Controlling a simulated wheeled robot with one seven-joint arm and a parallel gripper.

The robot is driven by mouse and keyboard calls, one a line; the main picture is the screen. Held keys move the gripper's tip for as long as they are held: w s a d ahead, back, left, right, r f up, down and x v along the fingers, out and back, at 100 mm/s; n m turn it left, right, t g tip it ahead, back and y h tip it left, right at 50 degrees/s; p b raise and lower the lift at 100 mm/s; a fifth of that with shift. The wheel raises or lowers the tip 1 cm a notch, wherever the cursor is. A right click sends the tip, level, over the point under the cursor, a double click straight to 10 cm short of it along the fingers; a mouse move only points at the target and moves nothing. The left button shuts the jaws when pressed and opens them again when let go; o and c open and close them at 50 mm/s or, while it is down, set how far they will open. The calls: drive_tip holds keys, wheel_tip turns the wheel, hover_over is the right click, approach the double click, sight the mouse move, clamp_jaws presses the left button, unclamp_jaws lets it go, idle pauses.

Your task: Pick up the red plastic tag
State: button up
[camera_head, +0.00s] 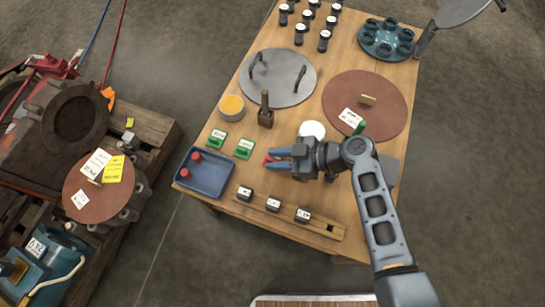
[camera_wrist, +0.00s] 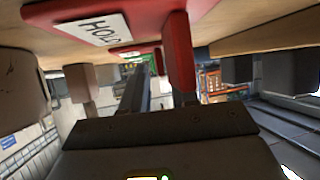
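The red plastic tag (camera_head: 268,158) shows only as a small patch by my fingertips in the head view; the rest is hidden behind my gripper (camera_head: 272,158). In the wrist view a red tag (camera_wrist: 178,55) is large at the top, with a white label reading "HOLD" and an upright red fin. The fin overlaps my right-hand finger in that picture. My gripper (camera_wrist: 160,88) has its fingers apart, with a gap between them. I cannot tell whether either finger touches the fin. Another red piece with a white label (camera_wrist: 135,51) lies farther off.
Two green tags (camera_head: 243,148) lie left of my gripper. A blue tray (camera_head: 208,174) with red pieces and a wooden rail (camera_head: 290,215) with dark labelled blocks are near the front.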

clamp_jaws()
idle(0.3)
